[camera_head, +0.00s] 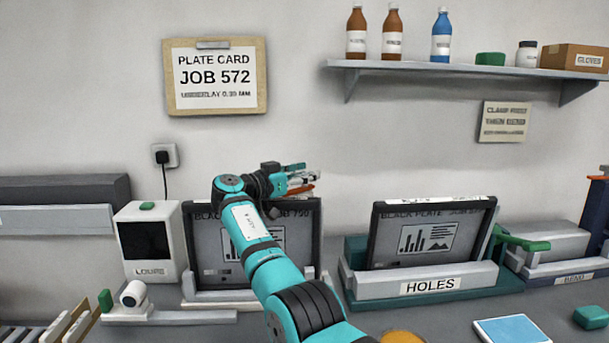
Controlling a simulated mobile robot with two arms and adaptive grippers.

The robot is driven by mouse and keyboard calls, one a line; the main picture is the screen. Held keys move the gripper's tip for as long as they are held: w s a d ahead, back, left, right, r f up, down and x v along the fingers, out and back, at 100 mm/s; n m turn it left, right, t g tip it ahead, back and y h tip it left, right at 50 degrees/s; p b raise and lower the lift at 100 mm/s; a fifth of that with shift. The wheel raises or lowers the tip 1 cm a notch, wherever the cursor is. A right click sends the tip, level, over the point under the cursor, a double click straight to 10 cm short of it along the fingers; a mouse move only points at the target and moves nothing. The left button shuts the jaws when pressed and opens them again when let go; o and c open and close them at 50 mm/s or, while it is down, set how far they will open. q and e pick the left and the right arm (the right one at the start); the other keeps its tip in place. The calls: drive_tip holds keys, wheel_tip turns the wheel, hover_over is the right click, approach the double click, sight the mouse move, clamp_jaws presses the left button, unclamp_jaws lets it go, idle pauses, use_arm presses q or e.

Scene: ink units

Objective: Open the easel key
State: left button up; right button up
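A framed black plate (210,250) stands in a left holder (207,294), partly hidden behind my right arm. A second black plate (385,240) leans in a teal holder with a white front (382,286) marked HOLES. My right gripper (305,182) is at the top edge of the left plate, fingers pointing right. A small red-orange piece shows at its fingers; I cannot tell whether it is held or is part of the gripper. I cannot surely pick out the easel key. A green lever (526,243) sits right of the HOLES holder. My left gripper is not in view.
A white LOUPE box (147,245) and a white device (133,294) stand at the left. A grey block in a tray (545,245), a green block (591,317) and a blue pad (511,330) are at the right. A bottle shelf (450,68) hangs above.

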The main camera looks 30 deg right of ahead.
drive_tip(key=shift+a, duration=0.2)
drive_tip(key=s+a, duration=0.2)
drive_tip(key=a, duration=0.9)
drive_tip(key=shift+a, duration=0.25)
